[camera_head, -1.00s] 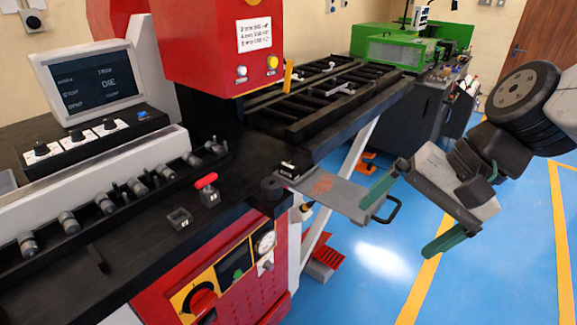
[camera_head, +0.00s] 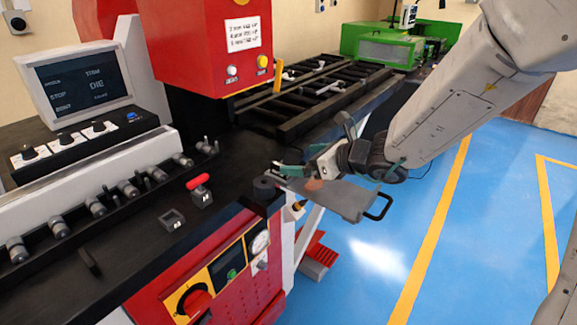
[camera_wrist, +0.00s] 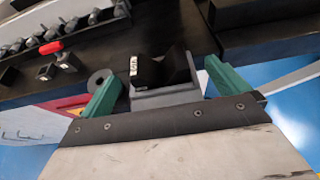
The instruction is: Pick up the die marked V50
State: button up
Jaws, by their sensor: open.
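A black V-notched die (camera_wrist: 150,72) with a white label stands on a grey plate (camera_wrist: 165,99) in the wrist view. The label's writing is turned sideways and seems to read V50. My gripper (camera_wrist: 162,70) is open, with one green finger on each side of the die and no clear contact. In the head view my gripper (camera_head: 312,152) reaches in from the right over the plate (camera_head: 340,197) at the bench edge. The die is mostly hidden there behind my gripper.
A dark round post (camera_head: 264,187) stands close to the left of the die. A red-handled block (camera_head: 200,192) and a small square socket (camera_head: 172,220) sit further left on the black bench. A slatted black table (camera_head: 310,95) lies behind. Blue floor is clear at right.

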aim_at(291, 159)
jog(key=x, duration=0.4)
jog(key=shift+a+f, duration=0.3)
jog(key=shift+a, duration=0.05)
jog(key=c, duration=1.4)
jog(key=shift+w, duration=0.1)
jog(key=c, duration=0.4)
jog(key=shift+r, duration=0.2)
